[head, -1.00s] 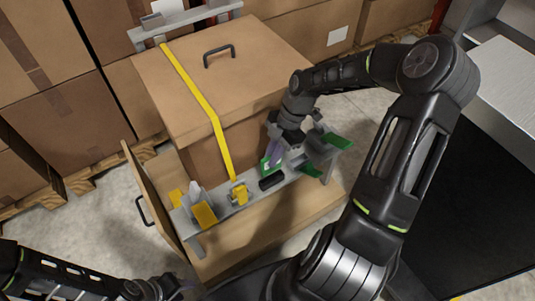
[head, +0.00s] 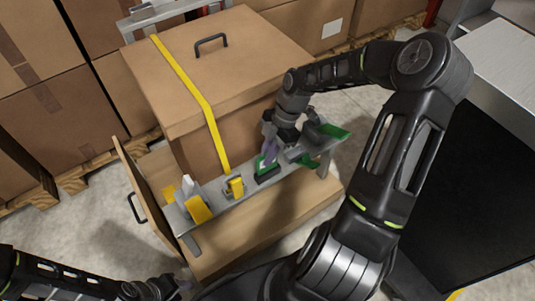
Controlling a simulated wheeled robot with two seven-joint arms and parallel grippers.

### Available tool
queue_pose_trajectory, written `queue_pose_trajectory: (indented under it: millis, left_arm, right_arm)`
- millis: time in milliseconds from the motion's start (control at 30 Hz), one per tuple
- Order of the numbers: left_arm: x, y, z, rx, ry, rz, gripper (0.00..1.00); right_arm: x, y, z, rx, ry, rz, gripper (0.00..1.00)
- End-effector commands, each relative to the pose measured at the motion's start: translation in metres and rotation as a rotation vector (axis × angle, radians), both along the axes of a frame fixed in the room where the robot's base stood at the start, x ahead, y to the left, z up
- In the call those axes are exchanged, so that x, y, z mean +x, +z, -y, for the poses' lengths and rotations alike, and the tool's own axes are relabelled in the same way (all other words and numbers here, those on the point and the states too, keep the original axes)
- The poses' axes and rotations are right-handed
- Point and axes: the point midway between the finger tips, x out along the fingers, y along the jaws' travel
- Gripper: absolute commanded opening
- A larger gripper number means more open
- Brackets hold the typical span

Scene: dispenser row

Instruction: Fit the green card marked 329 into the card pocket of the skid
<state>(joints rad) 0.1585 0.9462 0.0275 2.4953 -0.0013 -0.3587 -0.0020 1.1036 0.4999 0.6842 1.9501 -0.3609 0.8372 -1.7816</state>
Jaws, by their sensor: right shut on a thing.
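My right gripper (head: 271,150) reaches down in front of the big box and is shut on a green card (head: 263,163) with a pale face; its number is too small to read. The card stands roughly upright at a small black holder (head: 268,177), which looks like the card pocket, on the grey rail (head: 217,200) of the skid. The card's lower edge meets the holder in the picture; whether it is inside or just behind it, I cannot tell. My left gripper (head: 168,289) is at the bottom edge, partly cut off, and its jaws are unclear.
A large cardboard box (head: 235,70) with a yellow strap (head: 197,92) stands behind the rail. A yellow buckle (head: 235,186) and a yellow piece (head: 198,209) sit on the rail to the left. Other green pieces (head: 334,131) are at its right end. An open wooden panel (head: 143,190) stands left.

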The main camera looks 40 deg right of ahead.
Motion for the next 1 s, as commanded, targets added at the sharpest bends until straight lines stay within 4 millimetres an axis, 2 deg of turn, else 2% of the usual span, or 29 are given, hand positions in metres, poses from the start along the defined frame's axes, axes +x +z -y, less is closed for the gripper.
queue_pose_trajectory:
  millis: [33, 233, 500, 1000]
  left_arm:
    - [0.0, -0.008, 0.0, 0.0, 0.0, 0.0, 0.36]
    - [0.0, -0.021, 0.0, 0.0, 0.002, -0.001, 0.36]
    - [0.0, -0.02, 0.0, 0.0, 0.002, -0.001, 0.36]
    - [0.0, -0.02, 0.0, 0.0, 0.002, -0.001, 0.36]
  right_arm:
    - [0.0, -0.008, 0.0, 0.0, 0.0, 0.0, 0.0]
    - [0.0, -0.021, 0.0, -0.001, 0.0, 0.0, 0.0]
    - [0.0, -0.028, 0.0, -0.001, 0.001, -0.001, 0.0]
    - [0.0, -0.029, 0.0, 0.0, 0.0, 0.0, 0.0]
